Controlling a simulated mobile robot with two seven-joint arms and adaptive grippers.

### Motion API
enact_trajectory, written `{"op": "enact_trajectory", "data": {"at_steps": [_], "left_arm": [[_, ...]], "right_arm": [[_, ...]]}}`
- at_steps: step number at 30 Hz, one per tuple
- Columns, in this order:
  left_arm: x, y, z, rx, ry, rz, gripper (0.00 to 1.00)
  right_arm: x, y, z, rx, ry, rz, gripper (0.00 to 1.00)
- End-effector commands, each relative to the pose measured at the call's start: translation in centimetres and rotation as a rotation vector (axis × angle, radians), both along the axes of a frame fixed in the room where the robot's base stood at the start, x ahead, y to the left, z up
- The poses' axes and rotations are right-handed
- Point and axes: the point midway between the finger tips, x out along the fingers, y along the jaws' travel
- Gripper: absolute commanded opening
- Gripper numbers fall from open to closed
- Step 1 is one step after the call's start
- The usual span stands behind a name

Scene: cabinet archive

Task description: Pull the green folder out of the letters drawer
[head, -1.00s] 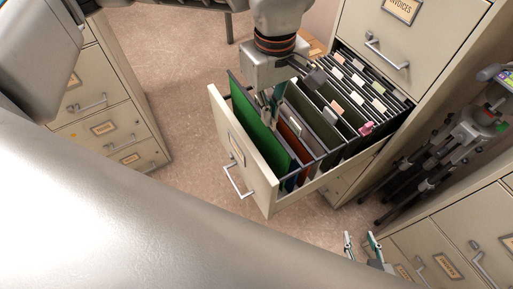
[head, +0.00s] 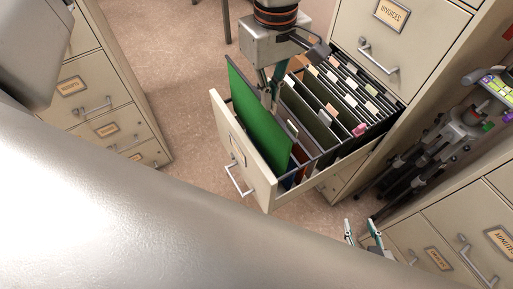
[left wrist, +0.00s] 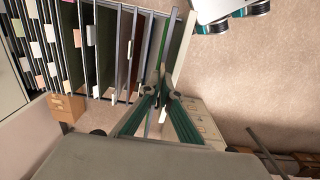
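The green folder (head: 258,122) is at the front of the open drawer (head: 288,203), its upper part standing above the drawer's front panel and its lower part hidden inside. My left gripper (head: 270,98) comes down from above and is shut on the folder's top edge. In the left wrist view, the fingertips (left wrist: 163,80) close together at the edge of the green folder (left wrist: 183,45). My right gripper (head: 362,238) shows at the bottom of the head view, its two fingers apart, empty and away from the drawer.
Several tabbed hanging files (head: 345,95) fill the drawer behind the green folder, with a reddish folder (head: 303,155) close to it. The invoices drawer (head: 390,35) above is shut. More cabinets stand left (head: 100,105) and lower right (head: 440,250). A tripod-like stand (head: 455,135) is at right.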

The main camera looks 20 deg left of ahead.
Motion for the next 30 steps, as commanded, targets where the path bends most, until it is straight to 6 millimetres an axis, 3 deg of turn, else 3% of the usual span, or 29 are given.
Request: {"op": "enact_trajectory", "data": {"at_steps": [14, 30], "left_arm": [[0.0, 0.0, 0.5, 0.000, 0.000, 0.000, 0.00], [0.0, 0.0, 4.3, -0.001, -0.001, -0.001, 0.00]], "right_arm": [[-0.1, -0.1, 0.0, -0.003, 0.006, 0.000, 0.40], [0.2, -0.1, 2.7, -0.002, -0.004, 0.000, 0.40]]}}
